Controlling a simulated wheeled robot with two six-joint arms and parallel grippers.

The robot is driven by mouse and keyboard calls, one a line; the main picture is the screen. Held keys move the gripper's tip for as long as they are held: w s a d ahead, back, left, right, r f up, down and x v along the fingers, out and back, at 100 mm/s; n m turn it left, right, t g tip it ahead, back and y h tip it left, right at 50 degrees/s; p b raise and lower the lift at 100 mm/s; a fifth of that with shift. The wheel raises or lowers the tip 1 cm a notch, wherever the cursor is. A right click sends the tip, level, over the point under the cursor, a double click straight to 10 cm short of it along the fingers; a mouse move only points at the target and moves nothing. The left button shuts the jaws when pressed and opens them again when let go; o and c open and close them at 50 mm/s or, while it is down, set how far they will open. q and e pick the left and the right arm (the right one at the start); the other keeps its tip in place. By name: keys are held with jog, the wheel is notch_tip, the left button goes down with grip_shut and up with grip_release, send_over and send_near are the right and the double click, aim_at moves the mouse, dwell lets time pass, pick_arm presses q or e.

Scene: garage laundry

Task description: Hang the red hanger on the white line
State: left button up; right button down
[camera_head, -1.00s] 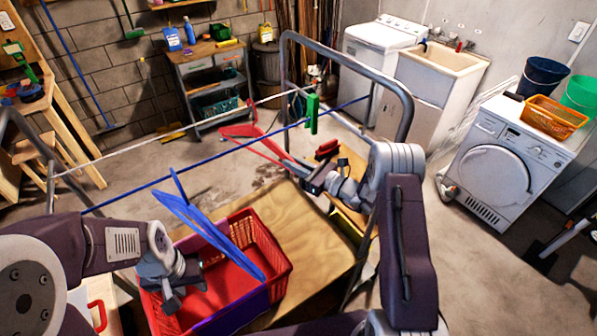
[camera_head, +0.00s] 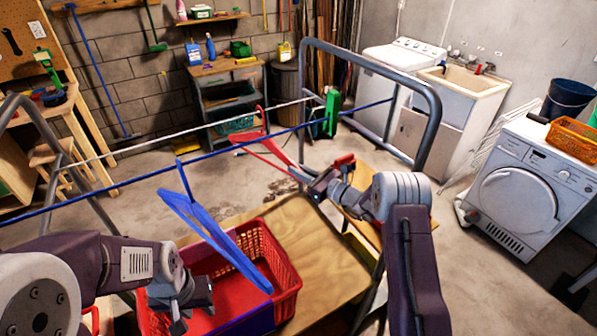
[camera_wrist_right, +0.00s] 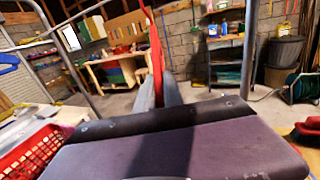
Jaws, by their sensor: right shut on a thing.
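The red hanger (camera_head: 265,145) is in the head view's middle, held by my right gripper (camera_head: 316,183), which is shut on its near end. Its hook points up and overlaps the white line (camera_head: 215,126) in the picture; I cannot tell whether it is over the line. The hanger also shows edge-on in the right wrist view (camera_wrist_right: 156,40). A blue hanger (camera_head: 225,247) hangs from the nearer blue line (camera_head: 130,181), above a crate.
A red and purple crate (camera_head: 283,270) sits on a wooden board (camera_head: 325,255) below the lines. Grey tube frames (camera_head: 432,105) stand at both sides. A white washer (camera_head: 515,195) is at right.

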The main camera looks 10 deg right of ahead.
jog(key=shift+f, duration=0.2)
jog(key=c, duration=1.4)
grip_release()
jog(key=b+v, duration=0.3)
jog(key=v, duration=0.6)
